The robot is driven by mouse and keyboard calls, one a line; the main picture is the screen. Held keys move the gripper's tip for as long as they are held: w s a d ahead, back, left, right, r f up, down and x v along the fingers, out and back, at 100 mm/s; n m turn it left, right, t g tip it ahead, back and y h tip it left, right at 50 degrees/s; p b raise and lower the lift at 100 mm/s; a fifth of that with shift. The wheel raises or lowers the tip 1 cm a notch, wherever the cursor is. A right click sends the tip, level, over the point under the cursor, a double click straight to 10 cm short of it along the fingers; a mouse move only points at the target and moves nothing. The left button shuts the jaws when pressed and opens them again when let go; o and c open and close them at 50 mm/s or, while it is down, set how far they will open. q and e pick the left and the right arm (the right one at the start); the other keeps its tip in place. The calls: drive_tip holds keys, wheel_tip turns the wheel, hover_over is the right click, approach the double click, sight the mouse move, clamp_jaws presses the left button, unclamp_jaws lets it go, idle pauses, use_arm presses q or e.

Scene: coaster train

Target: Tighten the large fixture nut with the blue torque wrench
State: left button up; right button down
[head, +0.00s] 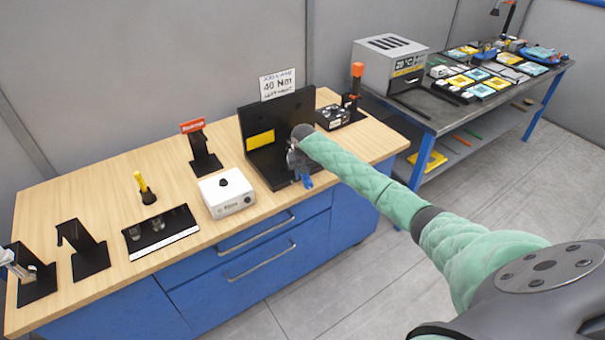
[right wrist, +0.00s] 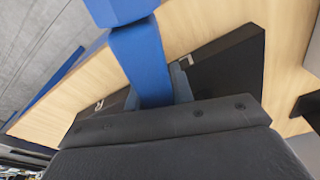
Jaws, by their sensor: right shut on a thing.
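The blue torque wrench shows as a small blue end (head: 307,181) below my right gripper (head: 298,163) in the head view. In the right wrist view its blue handle (right wrist: 143,60) rises from between my right gripper's fingers. My right gripper is shut on the wrench, in front of the black fixture (head: 262,165) with a yellow label. The large nut is hidden behind my gripper and arm. A sign (head: 278,85) reading 40 Nm stands above the fixture. My left gripper is not in view.
A white box (head: 226,196) with a dark knob stands left of the fixture. A black tray (head: 160,236), a yellow-handled tool (head: 145,188) and black stands share the wooden bench (head: 105,197). A grey machine (head: 390,62) stands on the second table at right.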

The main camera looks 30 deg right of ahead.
drive_tip(key=shift+r, duration=0.25)
drive_tip(key=shift+r, duration=2.1)
drive_tip(key=shift+w, duration=0.1)
